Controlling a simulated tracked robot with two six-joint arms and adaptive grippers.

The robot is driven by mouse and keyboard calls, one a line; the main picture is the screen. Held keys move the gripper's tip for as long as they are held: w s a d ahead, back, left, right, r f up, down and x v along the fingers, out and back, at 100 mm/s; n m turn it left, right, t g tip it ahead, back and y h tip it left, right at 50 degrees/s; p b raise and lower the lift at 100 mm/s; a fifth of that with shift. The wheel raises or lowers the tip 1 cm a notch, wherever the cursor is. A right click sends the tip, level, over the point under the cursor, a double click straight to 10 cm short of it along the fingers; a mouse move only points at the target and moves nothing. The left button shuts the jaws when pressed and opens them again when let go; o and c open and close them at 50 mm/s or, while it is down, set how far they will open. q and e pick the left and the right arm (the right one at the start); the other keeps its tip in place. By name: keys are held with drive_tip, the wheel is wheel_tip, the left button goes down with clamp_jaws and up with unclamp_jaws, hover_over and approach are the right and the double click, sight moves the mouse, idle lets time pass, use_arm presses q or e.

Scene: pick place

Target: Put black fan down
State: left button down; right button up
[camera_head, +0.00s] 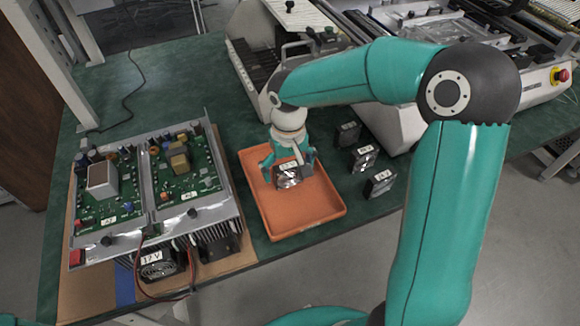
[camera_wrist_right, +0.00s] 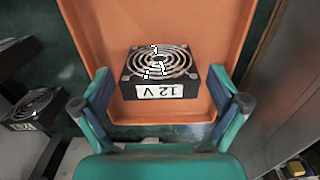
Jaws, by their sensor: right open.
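A black fan with a silver round grille and a white "12 V" label lies in the orange tray (camera_head: 313,205). The fan (camera_wrist_right: 158,75) shows between my right gripper's fingers in the right wrist view, and it also shows in the head view (camera_head: 289,180). My right gripper (camera_wrist_right: 160,108) is open around the fan, with a gap on each side. In the head view the right gripper (camera_head: 287,165) is low over the tray and partly hides the fan. My left gripper is not in view.
Several more black fans (camera_head: 379,183) stand on the green table right of the tray. A heat-sink unit with green circuit boards (camera_head: 185,165) is left of the tray, with a fan (camera_head: 160,264) at its front. White machines (camera_head: 390,115) stand behind.

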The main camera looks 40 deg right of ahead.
sight(288, 166)
drive_tip(key=shift+r, duration=0.3)
wheel_tip(288, 166, up, 12)
drive_tip(key=p, duration=0.1)
drive_tip(key=shift+f, duration=0.15)
drive_tip(key=shift+p, duration=0.35)
